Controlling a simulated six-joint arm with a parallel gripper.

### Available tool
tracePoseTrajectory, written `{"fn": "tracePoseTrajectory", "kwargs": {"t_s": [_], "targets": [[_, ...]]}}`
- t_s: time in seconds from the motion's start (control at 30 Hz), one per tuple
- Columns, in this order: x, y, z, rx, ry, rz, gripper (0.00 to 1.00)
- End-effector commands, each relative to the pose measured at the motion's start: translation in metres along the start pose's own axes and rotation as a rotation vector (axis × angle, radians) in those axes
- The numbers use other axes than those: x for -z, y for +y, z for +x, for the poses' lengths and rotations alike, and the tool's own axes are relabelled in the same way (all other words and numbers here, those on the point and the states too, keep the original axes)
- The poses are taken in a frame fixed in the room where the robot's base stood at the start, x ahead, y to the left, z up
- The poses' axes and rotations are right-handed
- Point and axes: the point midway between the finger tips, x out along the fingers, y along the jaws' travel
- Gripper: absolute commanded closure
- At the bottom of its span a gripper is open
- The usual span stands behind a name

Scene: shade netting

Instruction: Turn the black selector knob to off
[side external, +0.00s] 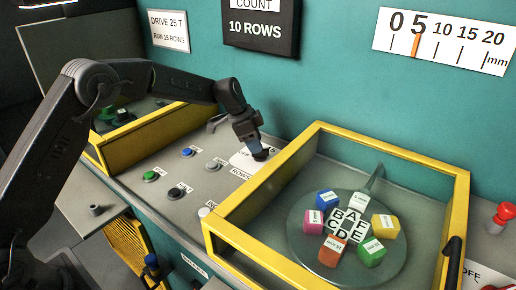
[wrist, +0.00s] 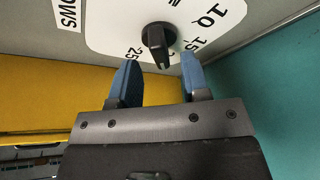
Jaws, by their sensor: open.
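The black selector knob (wrist: 157,40) stands on a white dial plate (wrist: 105,22) in the wrist view. The knob's narrow end points towards the fingers, near the partly hidden number. My gripper (wrist: 158,62) is open, with one blue finger on each side of the knob's near end. I see a gap on both sides. In the side external view my gripper (side external: 250,138) is over the knob (side external: 261,155), covering part of it and the plate. I cannot make out an off mark.
A yellow-framed clear cover (side external: 318,128) stands right of the knob, over a disc with coloured blocks. Another yellow-framed box (side external: 150,135) is at left. Blue (side external: 187,152), green (side external: 150,176) and other buttons lie in front. The teal wall (side external: 330,60) rises behind.

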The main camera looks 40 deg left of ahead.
Motion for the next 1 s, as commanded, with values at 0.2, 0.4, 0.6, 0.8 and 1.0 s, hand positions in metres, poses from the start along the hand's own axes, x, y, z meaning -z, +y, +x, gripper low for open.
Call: {"fn": "tracePoseTrajectory", "kwargs": {"t_s": [0.2,0.4,0.6,0.8,1.0], "targets": [[0.000,0.000,0.023,0.000,0.000,0.000,0.57],[0.000,0.000,0.027,0.000,0.001,0.000,0.57],[0.000,0.000,0.027,0.000,0.001,0.000,0.61],[0.000,0.000,0.027,0.000,0.001,0.000,0.80],[0.000,0.000,0.027,0.000,0.000,0.000,1.00]]}}
